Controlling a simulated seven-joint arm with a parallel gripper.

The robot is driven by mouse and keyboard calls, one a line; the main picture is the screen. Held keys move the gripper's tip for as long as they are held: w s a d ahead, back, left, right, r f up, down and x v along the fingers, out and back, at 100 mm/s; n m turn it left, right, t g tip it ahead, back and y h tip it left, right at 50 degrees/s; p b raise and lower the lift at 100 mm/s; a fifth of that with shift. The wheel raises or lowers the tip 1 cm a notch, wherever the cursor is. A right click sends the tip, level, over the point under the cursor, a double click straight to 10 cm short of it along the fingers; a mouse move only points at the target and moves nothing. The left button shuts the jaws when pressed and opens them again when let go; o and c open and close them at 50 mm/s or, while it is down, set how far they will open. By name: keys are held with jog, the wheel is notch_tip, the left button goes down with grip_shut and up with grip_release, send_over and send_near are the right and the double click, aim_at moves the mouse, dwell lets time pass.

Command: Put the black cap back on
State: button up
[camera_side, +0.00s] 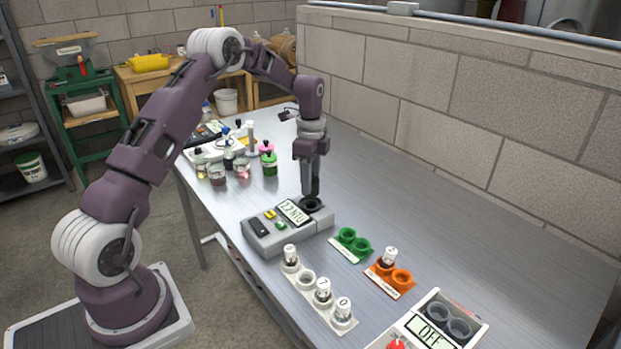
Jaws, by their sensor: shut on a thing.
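The grey turbidity meter (292,238) stands on the metal bench, its display (294,211) showing a reading in NTU. My gripper (312,192) points straight down over the round black well (321,207) at the meter's back right. It is shut on a dark thing at its fingertips, which looks like the black cap. The fingers and the dark well hide most of it. I cannot tell whether the cap touches the well's rim or is just above it.
In front are a white rack (303,292) with several white-capped vials, a green two-cup holder (348,254), an orange holder (378,281) with one vial, and a device reading OFF (432,334). Bottles (269,163) crowd the back left. The bench's right side is clear, beside a block wall.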

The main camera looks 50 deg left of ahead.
jog(key=shift+f, duration=0.2)
dwell(0.5)
jog(key=shift+f, duration=0.9)
jog(key=shift+f, duration=0.2)
jog(key=shift+f, duration=0.4)
jog(key=shift+f, duration=0.25)
dwell(0.6)
jog(key=o, duration=1.9)
